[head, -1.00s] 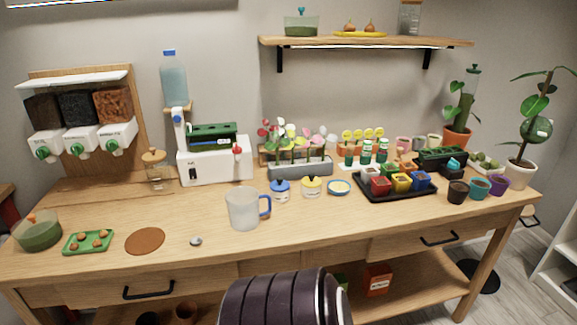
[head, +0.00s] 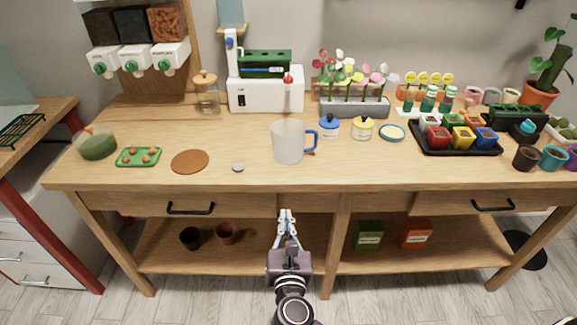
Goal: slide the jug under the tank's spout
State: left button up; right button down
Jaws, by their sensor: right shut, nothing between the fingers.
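The jug (head: 288,142) is a frosted cup with a blue handle on its right side. It stands upright on the table near the front middle. The tank (head: 230,12) is a pale blue bottle at the top of the head view, cut off by the frame's edge. Its spout, a small blue tap (head: 230,43), sits below it on a white post. The jug is in front and to the right of the spout, not under it. My right gripper (head: 287,214) is shut and empty, in front of the table, clear of the jug. My left gripper is out of view.
A white machine with a green top (head: 266,90) stands right beside the spout post. A glass jar (head: 206,98) is to its left. A grey pebble (head: 238,168) and brown disc (head: 190,161) lie left of the jug. Lidded pots (head: 361,130) stand to its right.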

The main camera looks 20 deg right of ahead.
jog(key=n+t+h, duration=0.1)
send_near(291, 159)
jog(key=p+x, duration=0.1)
jog(key=x, duration=0.5)
jog(key=shift+a+r, duration=0.15)
jog(key=shift+w, duration=0.5)
jog(key=shift+x, duration=2)
jog(key=shift+s, duration=0.15)
jog(key=shift+d, duration=0.2)
